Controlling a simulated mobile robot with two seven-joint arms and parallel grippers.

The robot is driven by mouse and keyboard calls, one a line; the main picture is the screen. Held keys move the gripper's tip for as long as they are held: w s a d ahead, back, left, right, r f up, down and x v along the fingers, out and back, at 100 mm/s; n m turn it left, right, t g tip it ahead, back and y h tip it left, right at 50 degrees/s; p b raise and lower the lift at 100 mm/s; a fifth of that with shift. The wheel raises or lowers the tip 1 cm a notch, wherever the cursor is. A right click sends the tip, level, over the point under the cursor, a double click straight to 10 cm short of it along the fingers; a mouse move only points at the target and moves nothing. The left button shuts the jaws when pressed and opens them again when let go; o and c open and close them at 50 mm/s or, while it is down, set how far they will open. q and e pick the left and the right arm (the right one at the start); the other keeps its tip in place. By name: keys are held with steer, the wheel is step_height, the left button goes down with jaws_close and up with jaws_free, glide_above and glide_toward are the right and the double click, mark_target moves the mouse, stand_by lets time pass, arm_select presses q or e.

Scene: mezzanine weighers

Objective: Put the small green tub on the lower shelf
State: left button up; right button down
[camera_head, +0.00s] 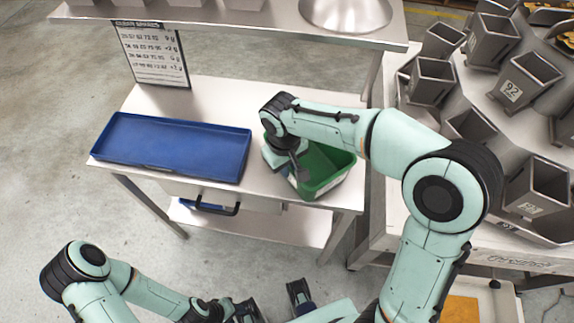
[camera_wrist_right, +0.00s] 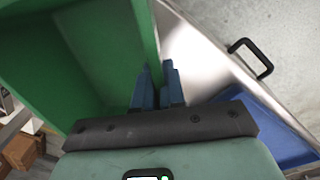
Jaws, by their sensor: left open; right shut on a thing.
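The small green tub (camera_head: 334,172) is at the right front of the steel table (camera_head: 236,100), open side up. I cannot tell whether it rests on the top or is just above it. My right gripper (camera_head: 300,172) is shut on its left wall. In the right wrist view the tub (camera_wrist_right: 95,50) fills the left side, its wall running down between the fingers (camera_wrist_right: 158,88). The lower shelf (camera_head: 262,224) shows under the table's front edge, mostly hidden by the top. My left gripper (camera_head: 272,303) is open and empty at the bottom, away from the table.
A blue tray (camera_head: 170,145) lies on the table's left half. A raised shelf with a sign (camera_head: 152,52) is behind. The weigher with several grey buckets (camera_head: 430,80) stands right.

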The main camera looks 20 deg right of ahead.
steer(key=shift+f, duration=0.1)
steer(key=c, duration=1.2)
jaws_free()
